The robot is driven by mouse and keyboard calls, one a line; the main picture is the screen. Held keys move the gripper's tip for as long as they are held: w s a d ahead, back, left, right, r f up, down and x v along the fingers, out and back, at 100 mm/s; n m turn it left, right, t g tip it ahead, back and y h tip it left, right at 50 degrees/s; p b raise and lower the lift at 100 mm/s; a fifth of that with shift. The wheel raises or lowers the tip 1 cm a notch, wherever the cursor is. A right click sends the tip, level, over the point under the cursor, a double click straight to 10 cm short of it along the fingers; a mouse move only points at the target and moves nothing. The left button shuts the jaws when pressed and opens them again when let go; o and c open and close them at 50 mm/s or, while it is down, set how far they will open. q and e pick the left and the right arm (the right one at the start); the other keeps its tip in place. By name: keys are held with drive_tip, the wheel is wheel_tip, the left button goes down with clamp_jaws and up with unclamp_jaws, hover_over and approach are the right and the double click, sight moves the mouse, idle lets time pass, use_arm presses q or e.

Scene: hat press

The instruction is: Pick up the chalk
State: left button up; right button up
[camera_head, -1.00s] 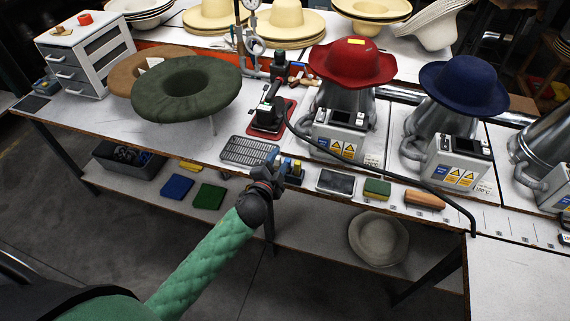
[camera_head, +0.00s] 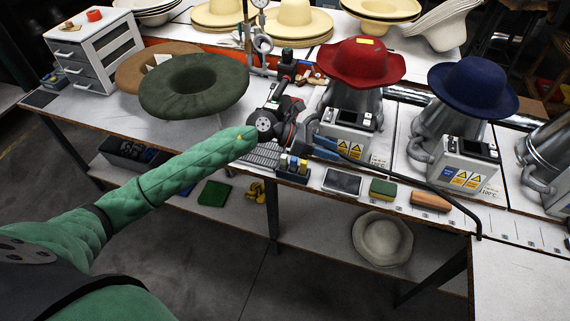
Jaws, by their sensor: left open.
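I cannot pick out the chalk for certain. My left arm reaches in from the left. My left gripper (camera_head: 313,133) is open and points right, in front of the red hat's press and just above and behind the holder in the picture. I see nothing between its fingers. The arm partly hides the metal grid tray. My right gripper is not in view.
A dark flat pad (camera_head: 342,182), a green-yellow sponge (camera_head: 382,188) and a brown brush-like block (camera_head: 430,201) lie along the front edge. A black hose (camera_head: 400,178) crosses the table. Presses carry a red hat (camera_head: 360,65) and a blue hat (camera_head: 472,88). A green hat (camera_head: 193,88) stands left.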

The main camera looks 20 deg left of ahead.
use_arm(q)
drive_tip(key=w+a+f+m+g+y, duration=0.1)
drive_tip(key=w+a+f+m+y, duration=0.1)
drive_tip(key=a+f+m+y, duration=0.3)
drive_tip(key=g+y, duration=0.1)
drive_tip(key=y, duration=0.4)
hover_over(283, 156)
drive_tip(key=a, duration=0.2)
drive_tip(key=shift+w+d+f+p, duration=0.15)
drive_tip(key=shift+w+f+p, duration=0.05)
drive_tip(key=shift+f+p, duration=0.25)
drive_tip(key=shift+w+d+f+p, duration=0.15)
drive_tip(key=shift+f+p, duration=0.15)
drive_tip(key=shift+f, duration=0.2)
drive_tip(key=p+x, duration=0.3)
drive_tip(key=x, duration=0.1)
drive_tip(key=shift+s+a+f+p, duration=0.1)
drive_tip(key=shift+s+p, duration=0.15)
drive_tip(key=shift+p, duration=0.15)
drive_tip(key=shift+f, duration=0.5)
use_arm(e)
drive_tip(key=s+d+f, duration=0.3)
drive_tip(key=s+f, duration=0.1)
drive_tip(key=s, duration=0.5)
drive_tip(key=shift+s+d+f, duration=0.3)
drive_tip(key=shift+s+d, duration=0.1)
use_arm(q)
drive_tip(key=shift+c, duration=0.2)
